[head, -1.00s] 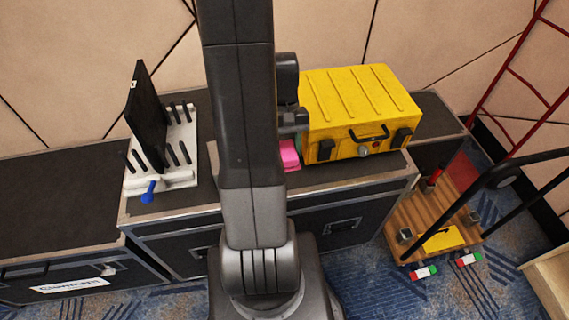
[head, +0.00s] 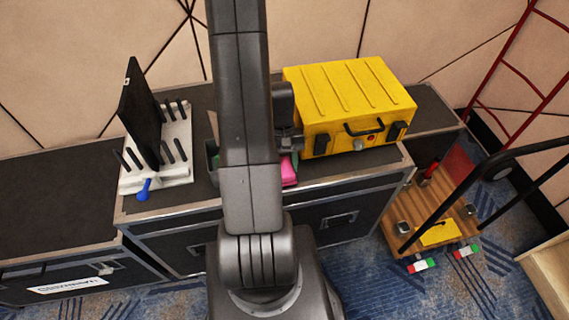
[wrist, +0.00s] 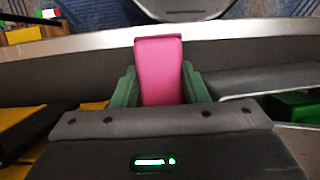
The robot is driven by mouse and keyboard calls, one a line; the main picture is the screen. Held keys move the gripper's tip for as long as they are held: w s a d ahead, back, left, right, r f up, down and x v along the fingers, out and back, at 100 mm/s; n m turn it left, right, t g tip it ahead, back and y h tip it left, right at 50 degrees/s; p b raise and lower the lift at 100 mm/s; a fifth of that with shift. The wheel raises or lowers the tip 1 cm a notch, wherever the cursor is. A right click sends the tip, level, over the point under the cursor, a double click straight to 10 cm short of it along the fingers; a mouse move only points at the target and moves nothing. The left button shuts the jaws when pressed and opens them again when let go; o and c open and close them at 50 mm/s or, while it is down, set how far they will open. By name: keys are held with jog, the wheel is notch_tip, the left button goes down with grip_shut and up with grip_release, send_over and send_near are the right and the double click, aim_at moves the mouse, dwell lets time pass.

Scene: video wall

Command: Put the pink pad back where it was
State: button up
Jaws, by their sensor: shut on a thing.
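The pink pad (wrist: 158,62) is held between the green fingers of my gripper (wrist: 160,86) in the wrist view. It sticks out past the fingertips towards the metal front edge of the dark case top. In the head view, part of the pink pad (head: 289,172) shows just right of my arm, in front of the yellow case. My arm hides most of the gripper there. I cannot tell whether the pad touches the top below it.
The yellow case (head: 350,105) stands close on the right on the dark flight case (head: 180,207). A white rack (head: 178,150) with black pegs, an upright black panel (head: 141,113) and a blue-handled tool (head: 144,190) stands left. A wooden cart (head: 440,215) is at right.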

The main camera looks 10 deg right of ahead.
jog(key=shift+w+a+f, duration=0.1)
jog(key=shift+w+f, duration=0.1)
jog(key=shift+f, duration=0.2)
jog(key=shift+f+b, duration=0.45)
jog(key=shift+b, duration=0.05)
jog(key=o, duration=0.8)
jog(key=shift+a, duration=0.1)
jog(key=shift+o, duration=0.2)
jog(key=shift+r, duration=0.15)
jog(key=p+v, duration=0.1)
jog(key=v, duration=1.2)
jog(key=shift+p, duration=0.3)
